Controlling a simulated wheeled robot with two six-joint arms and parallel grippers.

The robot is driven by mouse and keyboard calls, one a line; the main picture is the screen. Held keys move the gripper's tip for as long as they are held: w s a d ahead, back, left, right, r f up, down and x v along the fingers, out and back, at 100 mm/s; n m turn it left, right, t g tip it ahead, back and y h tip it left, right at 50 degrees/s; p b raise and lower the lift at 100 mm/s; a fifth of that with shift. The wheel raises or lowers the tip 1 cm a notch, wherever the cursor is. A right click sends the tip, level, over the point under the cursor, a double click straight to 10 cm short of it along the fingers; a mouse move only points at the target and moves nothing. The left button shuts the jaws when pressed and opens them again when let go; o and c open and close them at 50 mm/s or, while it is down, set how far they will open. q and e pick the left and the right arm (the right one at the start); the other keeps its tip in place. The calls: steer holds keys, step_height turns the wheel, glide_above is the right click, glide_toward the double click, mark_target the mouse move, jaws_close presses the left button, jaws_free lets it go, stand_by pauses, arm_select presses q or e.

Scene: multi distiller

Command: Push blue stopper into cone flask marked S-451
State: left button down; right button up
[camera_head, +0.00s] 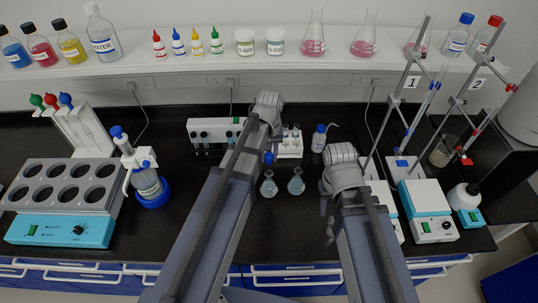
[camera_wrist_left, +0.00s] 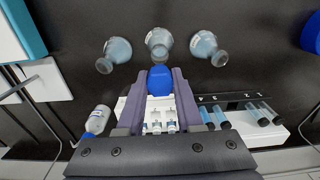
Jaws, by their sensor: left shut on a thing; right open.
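My left gripper (camera_wrist_left: 160,77) is shut on a blue stopper (camera_wrist_left: 160,80), which shows between its fingertips in the left wrist view; it also shows small in the head view (camera_head: 268,158). Three small cone flasks with pale blue liquid stand in a row beyond the fingertips in the left wrist view: one left (camera_wrist_left: 117,51), one middle (camera_wrist_left: 158,40), one right (camera_wrist_left: 206,46). The stopper is near the middle flask's mouth; contact cannot be told. The head view shows only two flasks. S-451 is not readable. My right gripper (camera_head: 326,201) is open, right of the flasks, partly hidden by its arm.
A white rack with tubes (camera_head: 289,146) and a wash bottle (camera_head: 319,138) stand behind the flasks. A tube holder (camera_head: 213,132) is behind to the left. Stirrers and burette stands (camera_head: 428,210) crowd the right. A heating block (camera_head: 62,200) stands left.

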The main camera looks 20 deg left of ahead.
arm_select(q)
step_height(320, 180, down, 5)
steer(key=b, duration=0.5)
steer(key=shift+f, duration=0.2)
steer(key=shift+f+b, duration=0.9)
steer(key=shift+b, duration=0.25)
stand_by(1.2)
steer(key=shift+c, duration=2.4)
jaws_free()
steer(key=shift+r, duration=0.15)
step_height(320, 180, up, 8)
steer(key=p, duration=0.8)
steer(key=shift+s+f, duration=0.15)
steer(key=shift+f, duration=0.1)
